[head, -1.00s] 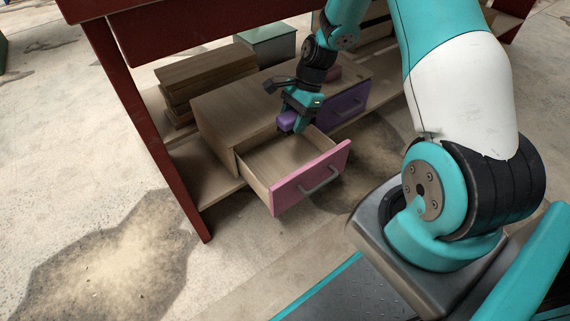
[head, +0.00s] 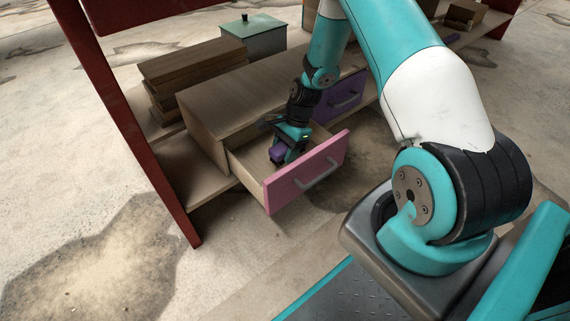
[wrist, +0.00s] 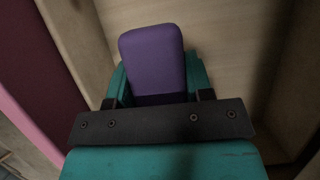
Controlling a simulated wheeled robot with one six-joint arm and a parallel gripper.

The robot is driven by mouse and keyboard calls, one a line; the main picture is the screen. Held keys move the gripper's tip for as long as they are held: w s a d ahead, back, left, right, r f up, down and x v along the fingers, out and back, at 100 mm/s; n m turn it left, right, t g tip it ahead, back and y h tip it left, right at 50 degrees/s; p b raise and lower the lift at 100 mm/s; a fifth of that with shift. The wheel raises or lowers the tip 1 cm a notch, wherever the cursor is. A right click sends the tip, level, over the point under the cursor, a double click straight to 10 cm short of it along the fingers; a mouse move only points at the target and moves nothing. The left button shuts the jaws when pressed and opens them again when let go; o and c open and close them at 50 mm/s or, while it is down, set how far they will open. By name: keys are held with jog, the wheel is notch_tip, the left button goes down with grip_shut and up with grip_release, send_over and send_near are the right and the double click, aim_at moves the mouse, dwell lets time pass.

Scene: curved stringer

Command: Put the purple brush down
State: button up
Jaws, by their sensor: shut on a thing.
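The purple brush (head: 277,155) is held in my gripper (head: 283,151), inside the open drawer with the pink front (head: 306,173). In the wrist view the purple brush (wrist: 153,62) shows as a rounded block between the teal fingers of my gripper (wrist: 158,85), which are shut on it. The drawer's wooden floor (wrist: 228,40) lies behind the brush. The pink drawer front shows at the left of the wrist view (wrist: 30,90). I cannot tell whether the brush touches the drawer floor.
The drawer belongs to a wooden cabinet (head: 225,100) on a low shelf with dark red posts (head: 120,120). A closed purple drawer (head: 340,97) is to its right. Stacked boards (head: 190,65) and a grey-green lidded box (head: 255,38) stand behind.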

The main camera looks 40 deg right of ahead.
jog(key=shift+f+b, duration=0.95)
jog(key=shift+f, duration=1.1)
jog(key=shift+f, duration=0.15)
jog(key=o, duration=0.8)
jog(key=shift+o, duration=0.2)
jog(key=p+v, duration=0.6)
jog(key=v, duration=0.6)
jog(key=shift+r, duration=0.25)
